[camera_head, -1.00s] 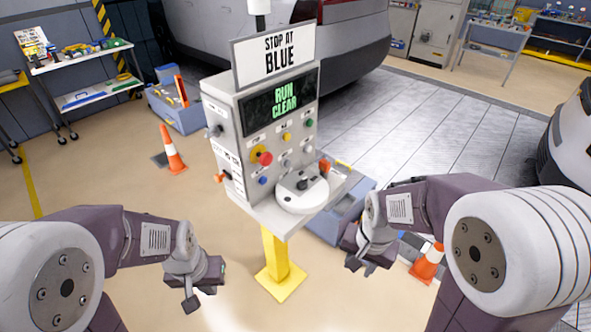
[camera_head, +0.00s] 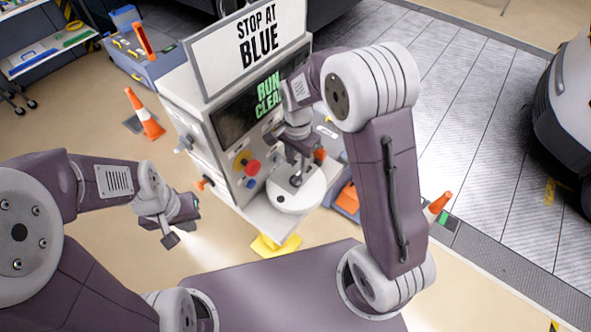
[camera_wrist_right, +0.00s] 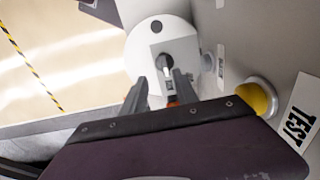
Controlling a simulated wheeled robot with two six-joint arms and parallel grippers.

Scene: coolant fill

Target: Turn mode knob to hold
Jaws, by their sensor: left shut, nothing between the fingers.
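A dark knob with a light pointer mark (camera_wrist_right: 163,66) sits on a grey square plate on a white round base (camera_head: 291,203). The knob also shows in the head view (camera_head: 295,181), partly below my right gripper (camera_head: 298,167). In the right wrist view my right gripper (camera_wrist_right: 160,80) is open, its two fingers apart, with the tips just short of the knob and to either side of it. I cannot tell whether they touch it. The knob's labels are not readable. My left gripper (camera_head: 172,240) is shut and empty, left of the console, away from its controls.
The grey console carries a sign "STOP AT BLUE" (camera_head: 252,40), a partly hidden screen reading "RUN CLEAR" (camera_head: 266,92), a red button (camera_head: 252,167) and a blue button (camera_head: 250,183). A yellow button (camera_wrist_right: 258,98) is close to my right gripper. A traffic cone (camera_head: 149,122) stands left.

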